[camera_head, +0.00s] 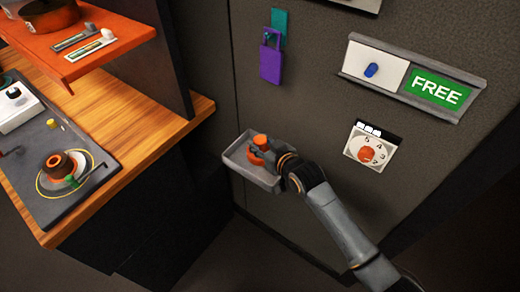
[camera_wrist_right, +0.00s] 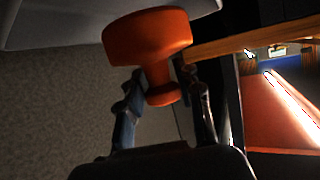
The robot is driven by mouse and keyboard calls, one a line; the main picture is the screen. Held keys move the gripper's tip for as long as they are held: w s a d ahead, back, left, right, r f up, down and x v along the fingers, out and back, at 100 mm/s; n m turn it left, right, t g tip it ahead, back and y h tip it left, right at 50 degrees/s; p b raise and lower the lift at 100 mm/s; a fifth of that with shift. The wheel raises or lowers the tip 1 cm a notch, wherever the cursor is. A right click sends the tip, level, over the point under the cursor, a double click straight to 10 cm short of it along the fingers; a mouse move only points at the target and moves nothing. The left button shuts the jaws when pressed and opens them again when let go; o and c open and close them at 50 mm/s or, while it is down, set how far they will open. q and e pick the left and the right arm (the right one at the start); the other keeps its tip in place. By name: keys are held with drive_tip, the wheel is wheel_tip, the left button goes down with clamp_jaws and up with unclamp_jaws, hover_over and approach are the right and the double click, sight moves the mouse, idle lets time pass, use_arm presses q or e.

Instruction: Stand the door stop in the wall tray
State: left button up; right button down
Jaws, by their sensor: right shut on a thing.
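The door stop is orange, with a wide end and a narrower end (camera_wrist_right: 148,38). In the head view it shows at the wall tray (camera_head: 236,158), a shallow grey tray on the dark wall panel. My right gripper (camera_wrist_right: 165,84) is shut on the narrower end of the door stop. In the head view the right gripper (camera_head: 268,157) is over the right part of the tray and partly hides the door stop (camera_head: 260,141). I cannot tell whether the door stop touches the tray floor. My left gripper is not in view.
A purple tag (camera_head: 270,60) hangs above the tray. A dial (camera_head: 366,154) and a sliding FREE sign (camera_head: 438,89) are on the wall at right. A wooden counter (camera_head: 120,115) with a dark panel (camera_head: 70,200) and an orange shelf (camera_head: 95,62) stand at left.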

drive_tip(key=shift+w+a+f, duration=0.15)
drive_tip(key=shift+w+f, duration=0.45)
drive_tip(key=shift+w, duration=0.05)
drive_tip(key=shift+w+f, duration=0.1)
drive_tip(key=shift+f, duration=1.5)
drive_tip(key=shift+f, duration=0.15)
drive_tip(key=c, duration=0.9)
unclamp_jaws()
drive_tip(key=shift+f, duration=0.1)
